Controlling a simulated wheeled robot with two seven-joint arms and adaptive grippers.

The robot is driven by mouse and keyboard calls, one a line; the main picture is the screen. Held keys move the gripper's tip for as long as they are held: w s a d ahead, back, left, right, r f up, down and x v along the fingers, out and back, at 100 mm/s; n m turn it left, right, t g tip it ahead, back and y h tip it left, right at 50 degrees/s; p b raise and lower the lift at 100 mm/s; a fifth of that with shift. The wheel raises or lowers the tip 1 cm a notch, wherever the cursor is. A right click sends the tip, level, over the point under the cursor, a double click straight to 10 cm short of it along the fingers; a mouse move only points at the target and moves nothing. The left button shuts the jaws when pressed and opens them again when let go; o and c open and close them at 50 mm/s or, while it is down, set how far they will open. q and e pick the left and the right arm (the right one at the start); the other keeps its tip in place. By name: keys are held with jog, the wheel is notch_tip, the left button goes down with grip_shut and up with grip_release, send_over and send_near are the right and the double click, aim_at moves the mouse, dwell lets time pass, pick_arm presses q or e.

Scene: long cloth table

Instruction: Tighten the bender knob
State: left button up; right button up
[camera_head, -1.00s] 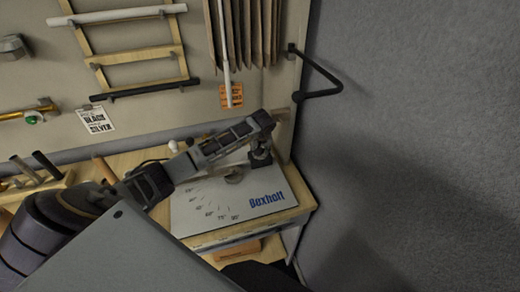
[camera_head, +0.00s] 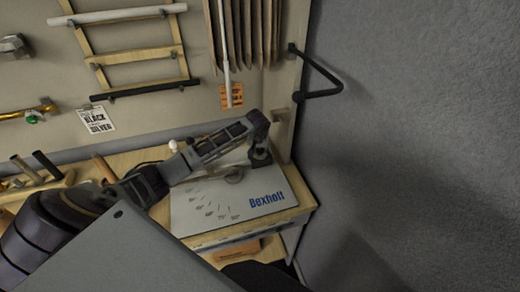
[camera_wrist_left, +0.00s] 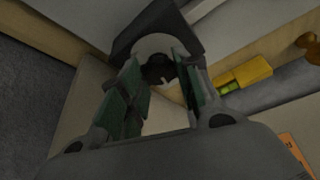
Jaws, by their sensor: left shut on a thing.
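The bender is a pale plate (camera_head: 205,210) with angle marks and a blue brand name, lying on the wooden table's right end. A small grey disc (camera_head: 235,177) sits on it. My left arm reaches over the plate from the left. My left gripper (camera_head: 261,158) is at the plate's far right corner, small and dark in the head view. In the left wrist view its green-padded fingers (camera_wrist_left: 160,78) stand on both sides of a round light knob (camera_wrist_left: 152,44) with a dark centre, shut on it. The fingers partly hide the knob. My right gripper is out of view.
A black bracket (camera_head: 322,75) juts out at right, near a grey wall (camera_head: 420,130). Wooden-handled tools (camera_head: 40,170) lie at left. A yellow thing (camera_wrist_left: 245,72) is beside the fingers.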

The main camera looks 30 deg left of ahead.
pick_arm(q)
jog(key=m, duration=0.2)
jog(key=m+h, duration=0.1)
jog(key=m, duration=0.1)
jog(key=shift+a+t+h, duration=0.2)
jog(key=shift+t+h, duration=0.1)
jog(key=shift+a+m+h, duration=0.15)
jog(key=shift+m+h, duration=0.55)
jog(key=shift+m, duration=1.5)
jog(key=o, duration=1)
jog(key=shift+o, duration=0.2)
jog(key=shift+r, duration=0.1)
jog(key=v, duration=1.2)
jog(key=shift+w+a, duration=0.1)
